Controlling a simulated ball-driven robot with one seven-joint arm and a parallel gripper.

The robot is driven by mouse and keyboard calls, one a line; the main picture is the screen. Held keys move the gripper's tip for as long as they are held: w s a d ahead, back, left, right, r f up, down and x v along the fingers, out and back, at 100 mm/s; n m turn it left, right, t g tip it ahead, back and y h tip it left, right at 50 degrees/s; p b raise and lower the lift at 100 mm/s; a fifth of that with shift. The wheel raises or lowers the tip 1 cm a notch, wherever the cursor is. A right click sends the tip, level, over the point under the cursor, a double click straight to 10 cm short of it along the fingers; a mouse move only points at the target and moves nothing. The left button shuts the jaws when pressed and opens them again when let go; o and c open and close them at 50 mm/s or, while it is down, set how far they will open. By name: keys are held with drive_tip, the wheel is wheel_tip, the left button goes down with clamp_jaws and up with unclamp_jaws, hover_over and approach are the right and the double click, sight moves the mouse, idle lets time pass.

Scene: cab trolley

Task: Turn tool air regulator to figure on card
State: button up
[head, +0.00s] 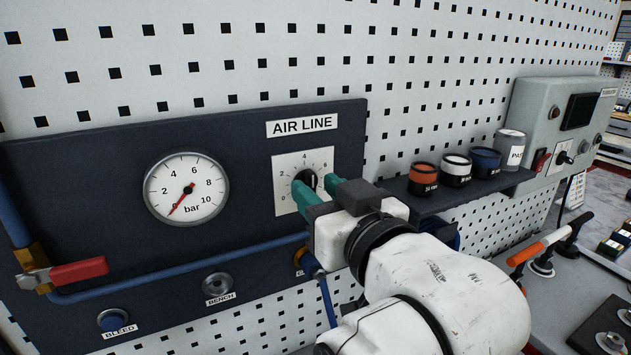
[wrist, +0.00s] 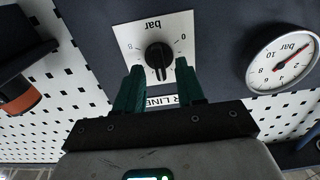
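The black regulator knob (head: 307,177) sits on a white dial plate (head: 285,163) under the AIR LINE label on a dark panel. Its plate carries figures and "bar"; the knob also shows in the wrist view (wrist: 158,57), where its ridge points down the picture. My gripper (wrist: 159,66) is open, with one green fingertip on each side of the knob and gaps visible between. It also shows in the head view (head: 314,184), partly covering the plate. The round pressure gauge (head: 186,188) has its red needle at the low end, near 0. I cannot make out a card with a figure.
A red-handled valve (head: 78,271) and blue pipe (head: 190,263) run below the gauge, with BLEED (head: 113,320) and BENCH (head: 217,284) fittings lower. A shelf (head: 462,200) with several small tins stands right of my gripper. A grey control box (head: 560,125) is further right.

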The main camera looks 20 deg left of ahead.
drive_tip(key=shift+x, duration=0.8)
clamp_jaws()
